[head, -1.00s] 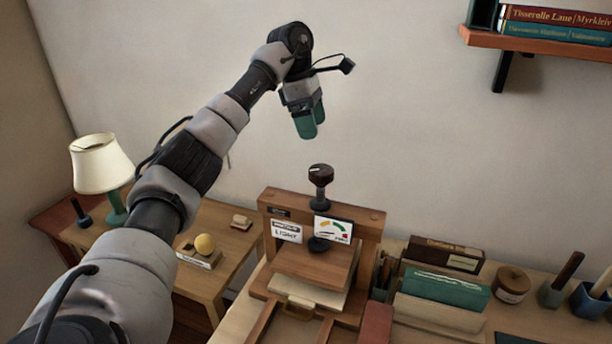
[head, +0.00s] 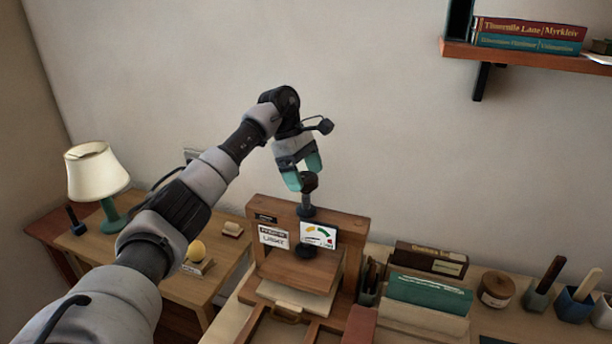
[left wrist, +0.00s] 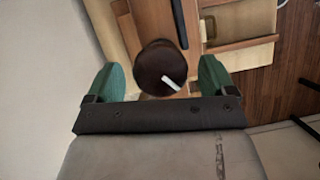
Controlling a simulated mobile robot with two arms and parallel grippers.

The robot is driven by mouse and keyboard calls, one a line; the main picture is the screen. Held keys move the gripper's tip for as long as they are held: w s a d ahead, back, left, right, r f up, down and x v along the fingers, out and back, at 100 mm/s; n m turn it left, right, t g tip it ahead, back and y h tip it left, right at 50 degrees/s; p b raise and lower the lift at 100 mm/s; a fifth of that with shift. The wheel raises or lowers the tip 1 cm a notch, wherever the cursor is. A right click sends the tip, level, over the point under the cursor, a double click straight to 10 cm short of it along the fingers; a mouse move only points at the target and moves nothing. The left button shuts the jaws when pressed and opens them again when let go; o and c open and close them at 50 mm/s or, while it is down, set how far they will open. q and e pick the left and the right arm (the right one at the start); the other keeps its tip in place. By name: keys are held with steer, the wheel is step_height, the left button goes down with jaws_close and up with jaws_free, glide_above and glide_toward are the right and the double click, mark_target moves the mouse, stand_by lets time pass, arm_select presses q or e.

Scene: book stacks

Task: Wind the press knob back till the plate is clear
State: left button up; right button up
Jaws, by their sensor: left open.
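The press (head: 345,228) is a wooden frame on the bench with a dark round knob (head: 309,181) on a post at its top. The knob also shows in the left wrist view (left wrist: 161,67), with a white mark on its top. My left gripper (head: 303,177) is open, with its green fingers at the knob; in the left wrist view the fingers stand on either side of it with gaps. The press plate (head: 296,268) is a wooden board under the frame, above a pale block (head: 292,299). I cannot tell whether the plate touches the block. My right gripper is not in view.
A gauge card (head: 318,235) with coloured bands and a lettered sign (head: 273,237) are on the press front. A lamp (head: 97,172) stands on the side table at left. Books (head: 430,293), a jar (head: 496,289) and tool cups stand right of the press. A shelf (head: 520,53) hangs upper right.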

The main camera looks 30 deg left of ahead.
arm_select(q)
steer(key=shift+d+f, duration=0.2)
steer(key=shift+f, duration=0.3)
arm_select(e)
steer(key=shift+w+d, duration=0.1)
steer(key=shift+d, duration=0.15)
arm_select(q)
steer(key=c, duration=0.9)
steer(key=shift+n, duration=0.4)
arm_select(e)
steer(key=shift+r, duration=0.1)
